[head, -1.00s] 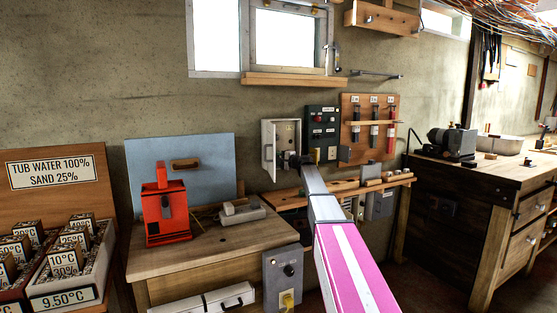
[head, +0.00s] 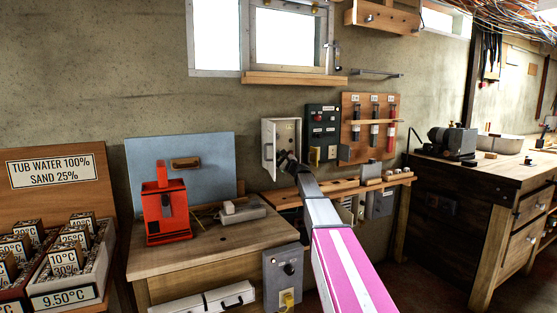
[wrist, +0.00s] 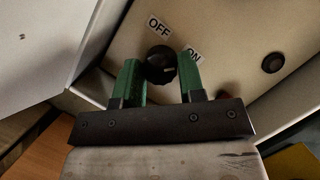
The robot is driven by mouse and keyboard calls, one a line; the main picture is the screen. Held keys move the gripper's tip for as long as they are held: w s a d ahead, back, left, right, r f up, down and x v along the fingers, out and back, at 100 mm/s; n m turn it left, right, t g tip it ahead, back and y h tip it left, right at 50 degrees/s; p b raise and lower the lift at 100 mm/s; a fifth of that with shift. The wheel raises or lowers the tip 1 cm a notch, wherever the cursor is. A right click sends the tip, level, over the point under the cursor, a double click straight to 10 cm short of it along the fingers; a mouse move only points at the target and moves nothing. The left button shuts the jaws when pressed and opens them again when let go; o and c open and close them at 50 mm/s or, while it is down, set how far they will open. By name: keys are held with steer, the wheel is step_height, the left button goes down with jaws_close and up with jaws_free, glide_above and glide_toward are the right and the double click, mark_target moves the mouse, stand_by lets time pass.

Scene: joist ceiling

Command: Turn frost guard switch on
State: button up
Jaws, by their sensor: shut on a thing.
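The frost guard switch appears to be a black round knob (wrist: 160,65) on a pale panel (wrist: 225,45) in the wrist view. An OFF label (wrist: 158,27) is above it and an ON label (wrist: 193,56) is to its upper right. My gripper (wrist: 161,62) has its green fingers on either side of the knob, shut on it. The knob's pointer is too dark to read surely. In the head view, the gripper (head: 285,158) is at the lower part of an open pale wall box (head: 288,132); the knob is hidden there.
The box's open door (head: 268,144) stands at its left. A dark control box (head: 322,120) is close on the right, beside a wooden board with tubes (head: 348,153). A wooden shelf (head: 340,187) runs below. A red device (head: 166,212) stands on the bench at left.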

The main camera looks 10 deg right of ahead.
stand_by(0.5)
steer(key=o, duration=0.9)
steer(key=shift+v, duration=5.4)
steer(key=shift+f, duration=0.15)
